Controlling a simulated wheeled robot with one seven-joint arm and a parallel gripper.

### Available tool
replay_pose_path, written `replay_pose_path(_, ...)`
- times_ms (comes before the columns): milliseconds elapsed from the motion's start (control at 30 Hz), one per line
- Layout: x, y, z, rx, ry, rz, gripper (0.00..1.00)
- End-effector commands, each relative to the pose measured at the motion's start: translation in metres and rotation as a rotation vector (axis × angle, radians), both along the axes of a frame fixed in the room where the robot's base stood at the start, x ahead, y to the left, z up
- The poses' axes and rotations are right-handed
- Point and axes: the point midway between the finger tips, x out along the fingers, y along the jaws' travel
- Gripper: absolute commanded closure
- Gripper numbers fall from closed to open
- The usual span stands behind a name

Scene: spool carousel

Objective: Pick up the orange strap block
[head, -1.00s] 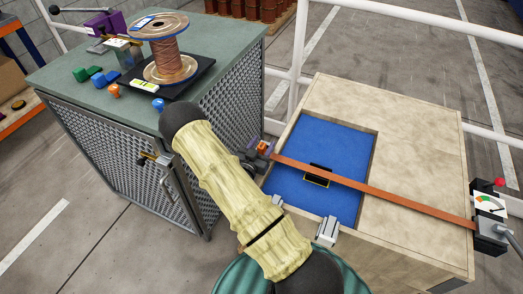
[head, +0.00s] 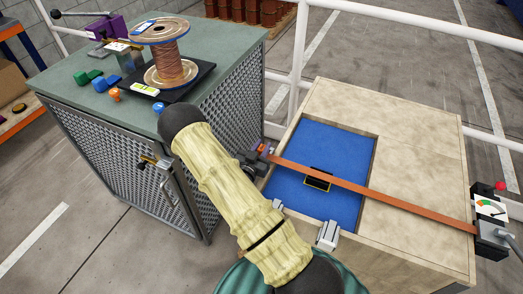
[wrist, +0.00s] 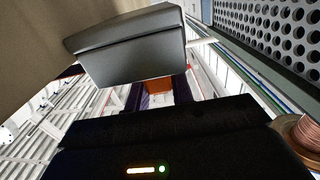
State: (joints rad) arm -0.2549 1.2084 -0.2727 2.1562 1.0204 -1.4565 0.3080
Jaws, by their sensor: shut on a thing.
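The orange strap block shows in the wrist view (wrist: 158,88) as a small orange patch between the dark purple fingers of my gripper (wrist: 160,97). In the head view my gripper (head: 262,150) is at the left end of a long orange strap (head: 365,190), shut on the block, which is mostly hidden there. The strap runs taut and nearly straight across the blue recess (head: 345,145) of a wooden box to a gauge device (head: 490,222) at the right.
The wooden box (head: 420,135) has silver clamps (head: 327,235) on its near edge. A green-topped mesh cabinet (head: 95,110) at the left carries a copper-wire spool (head: 168,60) and small coloured blocks. White rails (head: 298,70) pass behind. A grey block (wrist: 130,48) looms close in the wrist view.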

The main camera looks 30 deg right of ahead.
Motion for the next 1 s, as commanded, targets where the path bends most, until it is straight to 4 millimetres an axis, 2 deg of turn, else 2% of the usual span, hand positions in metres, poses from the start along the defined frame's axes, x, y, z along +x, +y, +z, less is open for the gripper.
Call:
replay_pose_path(300,0.001,0.000,0.053,0.001,-0.006,0.000,1.00)
replay_pose_path(500,0.001,0.001,0.082,0.001,-0.004,0.001,1.00)
replay_pose_path(667,0.000,0.000,0.091,0.000,-0.001,0.001,1.00)
replay_pose_path(1000,0.000,0.000,0.091,0.001,-0.001,0.001,1.00)
